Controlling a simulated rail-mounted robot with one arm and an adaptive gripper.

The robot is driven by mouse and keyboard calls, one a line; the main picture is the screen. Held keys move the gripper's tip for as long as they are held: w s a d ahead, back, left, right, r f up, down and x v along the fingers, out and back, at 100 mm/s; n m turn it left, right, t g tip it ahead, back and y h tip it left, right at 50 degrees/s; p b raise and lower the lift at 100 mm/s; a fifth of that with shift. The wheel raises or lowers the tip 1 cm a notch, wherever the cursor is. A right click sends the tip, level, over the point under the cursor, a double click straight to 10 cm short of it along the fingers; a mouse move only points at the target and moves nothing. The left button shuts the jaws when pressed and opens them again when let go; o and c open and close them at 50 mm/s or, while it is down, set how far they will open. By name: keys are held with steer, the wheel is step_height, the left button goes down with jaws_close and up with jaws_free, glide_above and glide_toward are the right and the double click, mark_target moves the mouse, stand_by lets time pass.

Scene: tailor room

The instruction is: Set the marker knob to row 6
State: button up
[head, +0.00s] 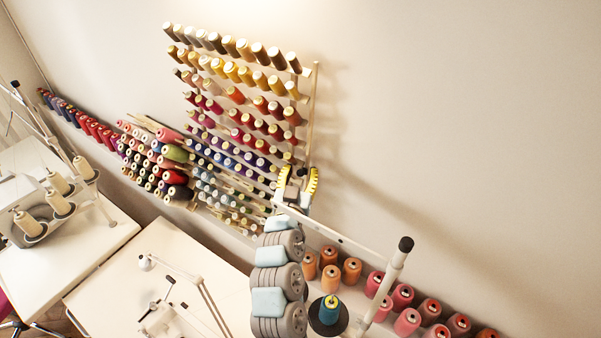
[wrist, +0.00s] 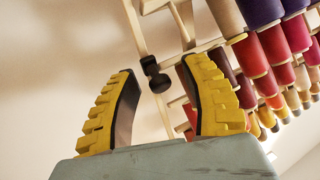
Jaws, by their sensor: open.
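The marker knob is a small dark piece (wrist: 158,82) on the wooden side post (wrist: 143,35) of the thread rack. In the wrist view it shows between my two yellow ribbed fingertips (wrist: 162,85), with gaps on both sides. My gripper (head: 299,174) is open and empty at the lower right edge of the rack in the head view. It largely hides the knob there. I cannot tell whether the knob is fully between the fingers in depth, or which row it is level with.
Rows of coloured spools (head: 240,71) fill the wall rack to the left of my gripper. Orange and pink cones (head: 350,270) stand below. A white table (head: 120,290) and a machine with cones (head: 45,215) are at left. The wall to the right is bare.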

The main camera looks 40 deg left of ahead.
mark_target(302, 180)
jaws_close()
steer(key=shift+f, duration=0.1)
steer(key=f+b, duration=0.5)
steer(key=shift+s, duration=0.2)
steer(key=shift+f, duration=0.15)
steer(key=shift+o, duration=0.3)
jaws_free()
steer(key=shift+s+d, duration=0.1)
steer(key=shift+s, duration=0.05)
